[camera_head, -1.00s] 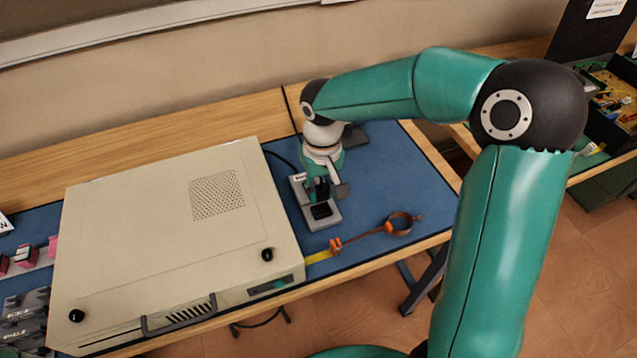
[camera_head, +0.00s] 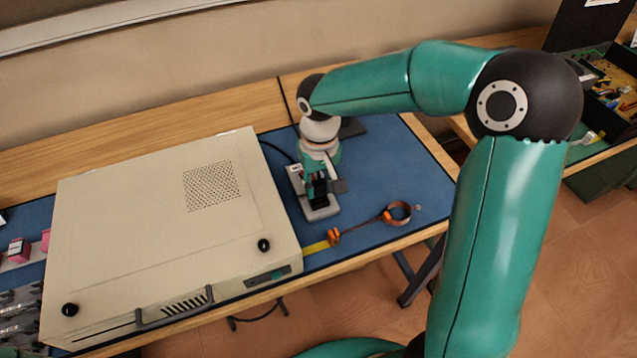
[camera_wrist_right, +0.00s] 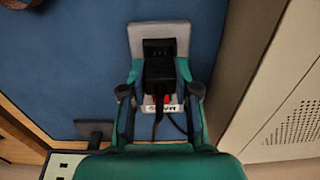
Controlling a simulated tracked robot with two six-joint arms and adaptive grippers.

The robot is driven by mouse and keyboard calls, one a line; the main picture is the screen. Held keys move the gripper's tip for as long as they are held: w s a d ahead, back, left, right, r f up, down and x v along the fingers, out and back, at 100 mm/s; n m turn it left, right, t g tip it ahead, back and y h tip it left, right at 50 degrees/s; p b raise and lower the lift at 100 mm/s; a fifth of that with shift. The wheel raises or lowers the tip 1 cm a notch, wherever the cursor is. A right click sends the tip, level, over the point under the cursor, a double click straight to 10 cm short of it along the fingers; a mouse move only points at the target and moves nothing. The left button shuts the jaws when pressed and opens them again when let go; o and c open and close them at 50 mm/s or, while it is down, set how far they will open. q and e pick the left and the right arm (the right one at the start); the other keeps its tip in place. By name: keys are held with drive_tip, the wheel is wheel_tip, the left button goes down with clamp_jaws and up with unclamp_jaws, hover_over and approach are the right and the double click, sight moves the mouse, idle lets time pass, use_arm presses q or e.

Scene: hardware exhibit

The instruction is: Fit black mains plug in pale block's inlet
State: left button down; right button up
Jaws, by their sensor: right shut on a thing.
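The pale block (camera_head: 322,213) stands on the blue mat, right of the large beige case. Its dark inlet (camera_wrist_right: 159,47) shows in the right wrist view, where the block (camera_wrist_right: 137,40) carries an upside-down label. My right gripper (camera_head: 320,187) is over the block, fingers pointing down. It also shows in the right wrist view (camera_wrist_right: 158,92), shut on the black mains plug (camera_wrist_right: 158,72), whose cord trails back toward the wrist. The plug's front end is right at the inlet; I cannot tell whether it is inside. My left gripper is not in view.
The beige case (camera_head: 140,235) stands close on the left. A copper ring tool with orange parts (camera_head: 398,213) lies right of the block. In the right wrist view, a dark plate (camera_wrist_right: 95,128) and a pale socket strip (camera_wrist_right: 62,165) lie nearby.

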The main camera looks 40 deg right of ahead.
sight(319, 194)
drive_tip(key=shift+f+b, duration=1.35)
drive_tip(key=shift+f, duration=0.2)
idle(1.0)
drive_tip(key=o, duration=0.9)
drive_tip(key=shift+o, duration=0.2)
drive_tip(key=o, duration=0.3)
drive_tip(key=shift+r+p, duration=0.55)
drive_tip(key=shift+r, duration=0.15)
idle(0.6)
drive_tip(key=shift+r+p, duration=2.3)
drive_tip(key=shift+r, duration=0.65)
